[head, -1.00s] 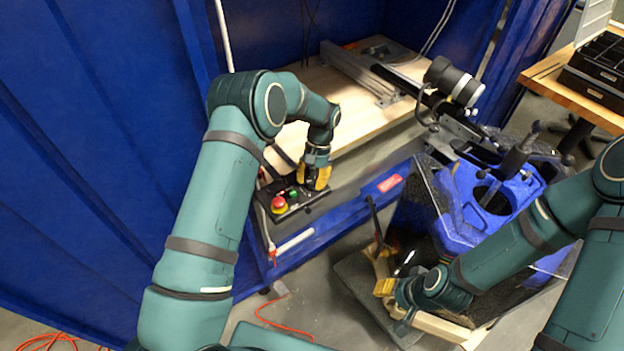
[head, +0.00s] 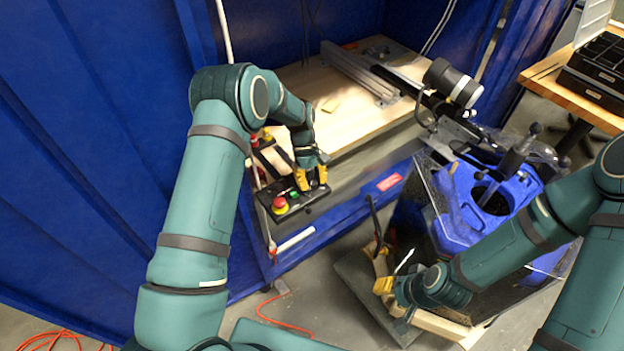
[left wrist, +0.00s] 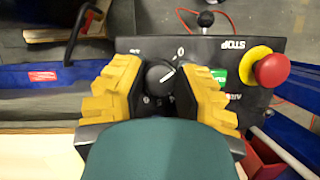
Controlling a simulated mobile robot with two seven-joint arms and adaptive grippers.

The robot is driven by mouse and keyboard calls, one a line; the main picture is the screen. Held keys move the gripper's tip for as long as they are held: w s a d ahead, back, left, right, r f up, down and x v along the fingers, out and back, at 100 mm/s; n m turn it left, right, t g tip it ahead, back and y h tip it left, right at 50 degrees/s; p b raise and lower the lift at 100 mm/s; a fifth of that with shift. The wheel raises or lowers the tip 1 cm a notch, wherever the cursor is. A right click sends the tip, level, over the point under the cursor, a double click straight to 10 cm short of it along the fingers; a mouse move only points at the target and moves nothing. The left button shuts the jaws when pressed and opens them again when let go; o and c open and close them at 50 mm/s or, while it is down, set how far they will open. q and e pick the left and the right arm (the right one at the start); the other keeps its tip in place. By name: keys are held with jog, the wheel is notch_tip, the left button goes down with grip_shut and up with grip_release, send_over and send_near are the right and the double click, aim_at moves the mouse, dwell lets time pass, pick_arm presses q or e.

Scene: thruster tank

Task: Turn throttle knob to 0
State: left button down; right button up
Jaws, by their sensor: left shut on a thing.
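The throttle knob (left wrist: 158,82) is round and black with a white pointer line, on a black control panel (left wrist: 208,46). In the left wrist view its pointer slants up and to the right, toward the side of the printed 0 (left wrist: 181,53). My left gripper (head: 312,180) has yellow fingers, which sit on both sides of the knob in the left wrist view (left wrist: 162,90), shut on it. In the head view the fingers hide the knob. My right gripper (head: 384,285) is low, by the wooden frame, away from the panel; its opening is unclear.
A red stop button (left wrist: 272,70) with a yellow collar and a green button (left wrist: 219,75) are beside the knob. A small black ball-topped lever (left wrist: 206,18) stands at the panel's edge. A blue tank unit (head: 455,200) stands right of the panel; a wooden bench (head: 350,110) is behind.

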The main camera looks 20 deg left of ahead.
pick_arm(q)
jog(key=shift+s+f+n+h, duration=0.2)
jog(key=shift+n+h, duration=0.1)
jog(key=shift+n, duration=0.6)
jog(key=shift+d, duration=0.1)
jog(key=c, duration=0.6)
grip_release()
jog(key=shift+c, duration=0.2)
jog(key=shift+w, duration=0.1)
jog(key=shift+r, duration=0.2)
jog(key=shift+w+a+r+t, duration=0.15)
jog(key=shift+a+r+t, duration=0.05)
jog(key=shift+r+t, duration=0.1)
jog(key=v, duration=1.1)
